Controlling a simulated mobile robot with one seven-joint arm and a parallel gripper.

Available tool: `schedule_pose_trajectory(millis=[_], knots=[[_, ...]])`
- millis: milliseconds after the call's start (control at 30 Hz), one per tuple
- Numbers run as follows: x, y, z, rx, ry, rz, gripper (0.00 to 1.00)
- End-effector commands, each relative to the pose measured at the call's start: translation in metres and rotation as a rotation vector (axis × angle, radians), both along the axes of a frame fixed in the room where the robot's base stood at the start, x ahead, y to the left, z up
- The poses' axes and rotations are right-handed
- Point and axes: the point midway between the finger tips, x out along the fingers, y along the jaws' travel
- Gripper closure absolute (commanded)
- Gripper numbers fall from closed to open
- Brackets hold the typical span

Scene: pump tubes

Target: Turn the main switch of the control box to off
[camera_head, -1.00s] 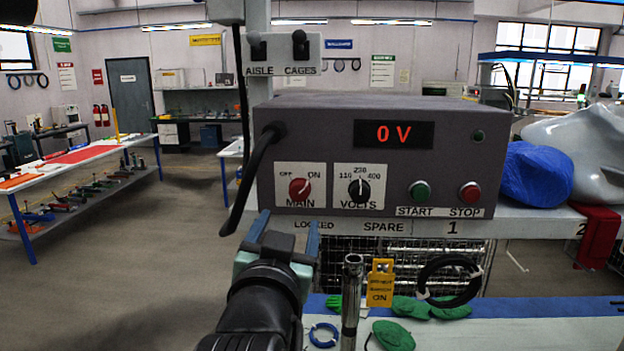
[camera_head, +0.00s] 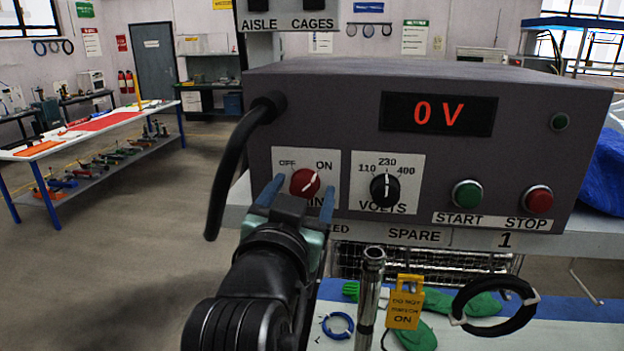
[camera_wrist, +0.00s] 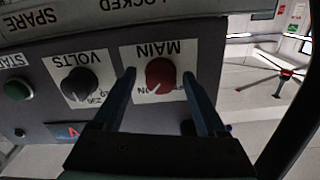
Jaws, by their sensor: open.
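The grey control box (camera_head: 330,110) fills the middle of the head view, its display reading 0 V. Its main switch is a red round knob (camera_head: 305,183) on a white plate marked OFF at left and ON at right. The knob's white pointer leans up and right, toward ON. My gripper (camera_head: 299,196) is open, with one blue finger at each side of the knob. In the wrist view, upside down, the red knob (camera_wrist: 160,74) shows between the fingertips, with a gap visible at each side. The gripper hides part of the MAIN label.
The black volts knob (camera_head: 385,188) is just right of the main switch, then the green start button (camera_head: 467,194) and red stop button (camera_head: 537,200). A black cable (camera_head: 232,165) hangs at the box's left. A metal post (camera_head: 370,290) and yellow tag (camera_head: 405,302) stand below.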

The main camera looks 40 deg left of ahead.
Motion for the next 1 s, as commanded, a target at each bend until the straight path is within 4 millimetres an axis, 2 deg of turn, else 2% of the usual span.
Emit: schedule_pose_trajectory(millis=[333, 733, 1000], knots=[[-0.0015, 0.0003, 0.0002, 0.000, 0.000, 0.000, 0.28], [-0.0012, 0.0003, 0.0002, -0.001, -0.001, 0.000, 1.00], [-0.0012, 0.0002, 0.0002, -0.012, -0.007, 0.000, 1.00]])
